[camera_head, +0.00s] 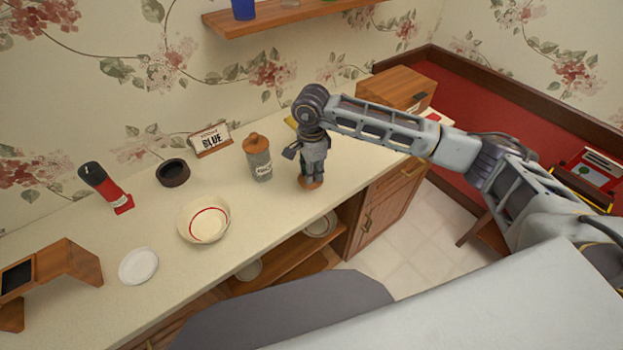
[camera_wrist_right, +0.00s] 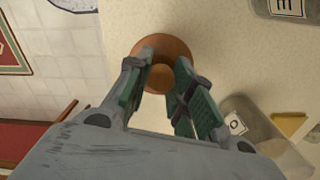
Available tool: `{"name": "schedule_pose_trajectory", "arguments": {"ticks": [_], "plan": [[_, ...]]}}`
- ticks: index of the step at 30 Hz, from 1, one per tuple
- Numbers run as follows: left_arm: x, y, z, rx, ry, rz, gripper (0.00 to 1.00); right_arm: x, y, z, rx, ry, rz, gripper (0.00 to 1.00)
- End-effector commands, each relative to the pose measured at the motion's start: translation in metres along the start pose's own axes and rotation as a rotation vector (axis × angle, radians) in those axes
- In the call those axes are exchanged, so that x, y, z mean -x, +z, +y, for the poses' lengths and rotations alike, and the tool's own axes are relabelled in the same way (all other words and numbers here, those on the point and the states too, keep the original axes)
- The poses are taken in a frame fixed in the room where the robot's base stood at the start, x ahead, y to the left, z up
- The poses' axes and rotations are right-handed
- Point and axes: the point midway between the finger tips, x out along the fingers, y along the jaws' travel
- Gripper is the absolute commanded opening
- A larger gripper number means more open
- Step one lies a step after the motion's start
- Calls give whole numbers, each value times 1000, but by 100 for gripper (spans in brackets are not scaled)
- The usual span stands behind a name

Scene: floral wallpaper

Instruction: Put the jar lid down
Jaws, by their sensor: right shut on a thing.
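My right gripper (camera_head: 312,178) points down at the counter's front part and is shut on a round orange-brown jar lid (camera_head: 311,184). In the right wrist view the lid (camera_wrist_right: 164,66) sits between the fingertips (camera_wrist_right: 160,80), its knob towards the camera. The lid is at or just above the counter; I cannot tell if it touches. A grey jar with an orange lid on it (camera_head: 258,160) stands left of the gripper. In the right wrist view another grey jar (camera_wrist_right: 262,135) shows beside the gripper; the head view hides it behind my gripper. My left gripper is not in view.
The pale counter (camera_head: 165,222) holds a cream bowl (camera_head: 203,222), a white plate (camera_head: 139,266), a dark round dish (camera_head: 172,173), a sign (camera_head: 210,139), a red-black item (camera_head: 105,188) and a wooden box (camera_head: 398,87). Open shelves below hold plates.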

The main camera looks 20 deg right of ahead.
Motion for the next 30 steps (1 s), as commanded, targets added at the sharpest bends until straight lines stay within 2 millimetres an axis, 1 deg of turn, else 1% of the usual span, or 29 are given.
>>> {"name": "schedule_pose_trajectory", "arguments": {"ticks": [5,16,30], "plan": [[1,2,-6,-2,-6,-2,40,-2,0,0,0,1,0,0],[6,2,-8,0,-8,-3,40,-35,0,0,0,1,-1,0],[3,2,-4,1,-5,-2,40,-40,0,0,0,0,0,0]]}}
